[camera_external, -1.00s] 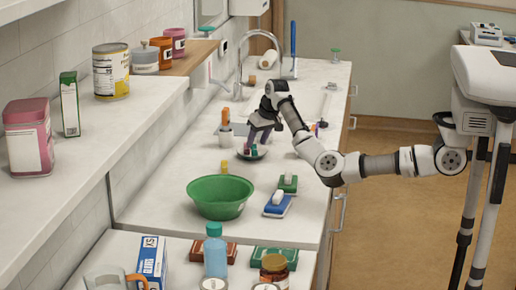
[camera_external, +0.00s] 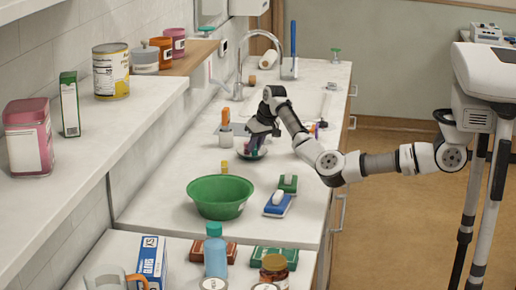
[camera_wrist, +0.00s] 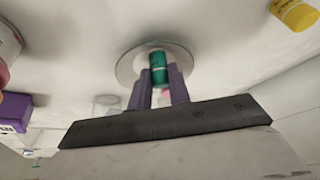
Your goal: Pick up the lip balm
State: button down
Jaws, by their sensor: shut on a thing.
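In the wrist view a small teal-green cylinder, which looks like the lip balm (camera_wrist: 158,68), sits between the purple fingers of my gripper (camera_wrist: 159,77). The fingers are shut on it. Behind it is a round grey saucer (camera_wrist: 125,66); whether the cylinder touches it I cannot tell. A bit of something pink shows between the fingers. In the external view my gripper (camera_external: 259,143) is low over the saucer (camera_external: 262,154) on the counter and hides most of what is there.
A small yellow cylinder (camera_wrist: 296,13) stands close by, also seen in the external view (camera_external: 224,167). A purple box (camera_wrist: 15,112) is at the wrist view's left.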

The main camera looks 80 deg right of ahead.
jog(key=shift+r, duration=0.1)
notch_tip(320, 180, up, 19)
jog(key=b, duration=0.3)
jog(key=d+f+n+t+y, duration=0.1)
jog(key=f+n, duration=0.1)
jog(key=f, duration=0.4)
jog(key=s+f+n+t+b, duration=0.1)
jog(key=f+n, duration=0.2)
jog(key=f, duration=0.4)
jog(key=d+f+n+t+y, duration=0.1)
jog(key=f+n+t, duration=0.1)
jog(key=f, duration=0.4)
jog(key=shift+s+d+f+n+y+b, duration=0.15)
jog(key=shift+d+f+n+y+b, duration=0.15)
jog(key=shift+n, duration=0.4)
jog(key=shift+f, duration=0.1)
jog(key=c, duration=1.3)
grip_release()
